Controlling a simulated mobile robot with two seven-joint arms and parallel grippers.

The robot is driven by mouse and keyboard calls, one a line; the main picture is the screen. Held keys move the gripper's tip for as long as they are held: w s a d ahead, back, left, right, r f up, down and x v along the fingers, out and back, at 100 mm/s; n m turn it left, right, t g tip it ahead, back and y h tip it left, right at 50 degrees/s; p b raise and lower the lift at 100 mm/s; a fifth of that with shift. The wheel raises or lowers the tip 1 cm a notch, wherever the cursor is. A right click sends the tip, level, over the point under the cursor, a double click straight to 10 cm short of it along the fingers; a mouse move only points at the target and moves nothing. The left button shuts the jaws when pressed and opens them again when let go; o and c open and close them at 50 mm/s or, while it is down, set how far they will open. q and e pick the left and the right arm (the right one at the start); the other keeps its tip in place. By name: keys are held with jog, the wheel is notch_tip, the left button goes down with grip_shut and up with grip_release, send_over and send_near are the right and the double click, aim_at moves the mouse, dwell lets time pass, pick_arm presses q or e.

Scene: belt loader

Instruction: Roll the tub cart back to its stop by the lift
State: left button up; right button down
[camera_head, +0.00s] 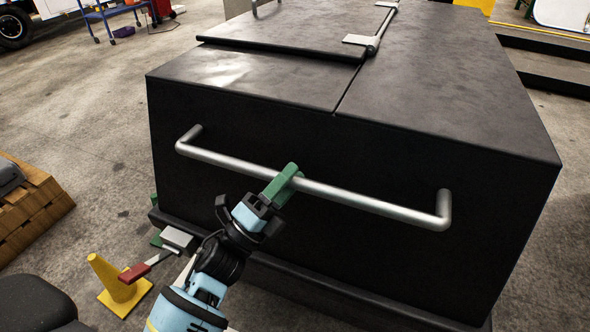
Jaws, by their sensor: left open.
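The tub cart (240,130) is a large black box with a flat hinged lid, filling the middle and right of the head view. A silver bar handle (350,197) runs across its near face. My left gripper (284,184) is at the handle, left of its middle, with its green fingers open about the bar. The bar partly hides the fingers, so contact cannot be told. A red-ended lever (134,273) sticks out near the cart's lower left corner. My right gripper is not in view.
A yellow cone (117,283) stands on the floor close to the cart's lower left. A wooden stack (32,212) is at the left edge. A blue trolley (108,14) stands at the back left. Concrete floor left of the cart is mostly clear. Dark steps (545,65) lie at the back right.

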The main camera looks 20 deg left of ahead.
pick_arm(q)
jog(key=shift+x, duration=0.9)
jog(key=shift+c, duration=0.2)
grip_shut()
